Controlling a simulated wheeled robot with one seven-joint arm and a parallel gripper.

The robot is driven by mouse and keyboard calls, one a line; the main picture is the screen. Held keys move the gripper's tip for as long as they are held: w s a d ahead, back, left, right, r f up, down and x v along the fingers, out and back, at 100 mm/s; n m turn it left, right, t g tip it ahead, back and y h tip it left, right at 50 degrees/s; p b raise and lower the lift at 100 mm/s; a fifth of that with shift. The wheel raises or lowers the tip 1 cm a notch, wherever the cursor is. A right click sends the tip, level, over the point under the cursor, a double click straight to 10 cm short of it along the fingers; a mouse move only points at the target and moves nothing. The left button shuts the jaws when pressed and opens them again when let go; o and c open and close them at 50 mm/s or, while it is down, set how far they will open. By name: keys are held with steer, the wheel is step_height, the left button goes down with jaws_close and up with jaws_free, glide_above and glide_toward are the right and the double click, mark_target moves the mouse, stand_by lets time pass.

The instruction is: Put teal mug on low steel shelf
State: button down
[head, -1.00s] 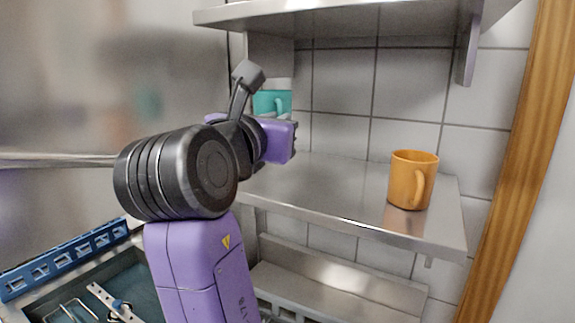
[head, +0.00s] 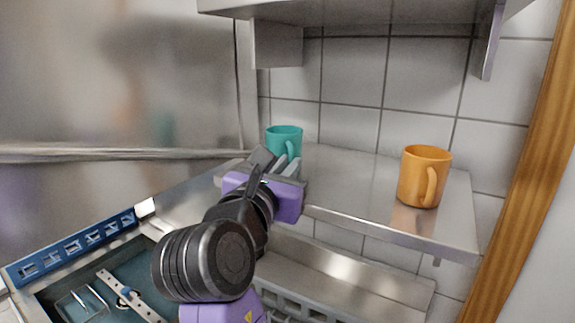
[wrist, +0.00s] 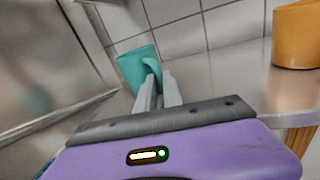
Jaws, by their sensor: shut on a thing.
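The teal mug (head: 284,138) is at the left end of the low steel shelf (head: 345,172). My gripper (head: 286,167) reaches it from the front and is shut on its handle side. In the wrist view the teal mug (wrist: 136,66) is beyond the fingers (wrist: 158,92), tilted in the picture, with its handle at the fingertips. The mug's base is partly hidden by my gripper, so I cannot tell whether it touches the shelf.
An orange mug (head: 424,176) stands on the right part of the low shelf. An upper steel shelf (head: 365,8) hangs above. A steel panel (head: 110,80) is close on the left. The shelf middle is clear. A blue rack (head: 75,246) lies below left.

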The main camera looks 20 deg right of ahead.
steer(key=c, duration=1.5)
jaws_free()
steer(key=shift+s+a, duration=0.15)
steer(key=shift+a, duration=0.05)
steer(key=b+v, duration=0.2)
steer(key=v, duration=0.9)
steer(key=shift+s+a, duration=0.15)
steer(key=shift+s, duration=0.1)
